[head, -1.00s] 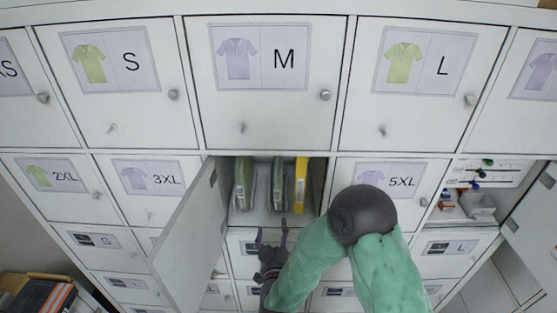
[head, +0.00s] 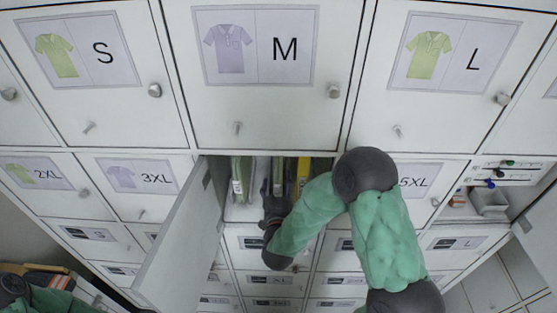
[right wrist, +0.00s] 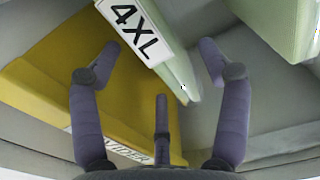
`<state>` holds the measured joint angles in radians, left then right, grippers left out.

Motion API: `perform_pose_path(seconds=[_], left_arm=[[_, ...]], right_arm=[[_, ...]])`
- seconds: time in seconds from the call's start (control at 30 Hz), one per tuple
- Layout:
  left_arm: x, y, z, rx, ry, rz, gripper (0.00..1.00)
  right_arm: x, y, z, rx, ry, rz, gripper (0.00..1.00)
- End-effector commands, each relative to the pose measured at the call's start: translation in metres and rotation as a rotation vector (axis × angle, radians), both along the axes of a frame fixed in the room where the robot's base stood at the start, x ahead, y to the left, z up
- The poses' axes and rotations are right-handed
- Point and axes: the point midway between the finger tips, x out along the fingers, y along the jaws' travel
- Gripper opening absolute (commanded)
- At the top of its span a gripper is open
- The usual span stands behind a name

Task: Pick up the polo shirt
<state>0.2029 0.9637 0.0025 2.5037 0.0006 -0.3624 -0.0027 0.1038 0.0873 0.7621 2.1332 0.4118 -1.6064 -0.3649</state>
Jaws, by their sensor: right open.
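The thin pale green packet labelled 4XL (right wrist: 178,75), which looks like a folded polo shirt, stands on edge in the open locker compartment. It shows as the middle packet in the head view (head: 278,168). My right gripper (right wrist: 160,72) is inside the compartment mouth, open, its fingers spread on both sides of this packet's near edge. I cannot tell whether any finger touches it. In the head view the right gripper (head: 269,200) partly hides the packet. My left gripper is not in view.
A yellow packet (head: 302,172) stands right of the middle packet and another green packet (head: 241,180) stands left. The locker door (head: 183,245) hangs open on the left. Closed lockers surround the compartment. An open compartment with small items (head: 488,200) is at the right.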

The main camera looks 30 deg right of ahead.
Motion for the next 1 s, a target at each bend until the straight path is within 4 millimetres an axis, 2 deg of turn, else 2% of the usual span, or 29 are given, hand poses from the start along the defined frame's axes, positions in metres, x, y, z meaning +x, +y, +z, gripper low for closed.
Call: perform_pose_path(seconds=[0.4, 0.7, 0.73, 0.77, 0.97, 1.0], left_arm=[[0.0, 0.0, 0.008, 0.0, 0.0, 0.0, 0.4], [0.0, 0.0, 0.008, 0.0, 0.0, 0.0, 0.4], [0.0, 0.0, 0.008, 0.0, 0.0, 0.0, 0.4], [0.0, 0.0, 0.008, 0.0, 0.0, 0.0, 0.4], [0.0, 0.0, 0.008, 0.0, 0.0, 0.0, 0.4], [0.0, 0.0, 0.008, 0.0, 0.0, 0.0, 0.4]], right_arm=[[0.042, -0.026, 0.0, 0.001, 0.002, 0.0, 0.76], [0.046, -0.028, -0.001, 0.001, 0.002, 0.001, 0.76], [0.046, -0.028, -0.001, 0.001, 0.002, 0.001, 0.74], [0.046, -0.028, -0.001, 0.001, 0.002, 0.001, 0.65], [0.046, -0.028, -0.001, 0.001, 0.002, 0.001, 0.09], [0.046, -0.028, -0.001, 0.001, 0.002, 0.001, 0.08]])
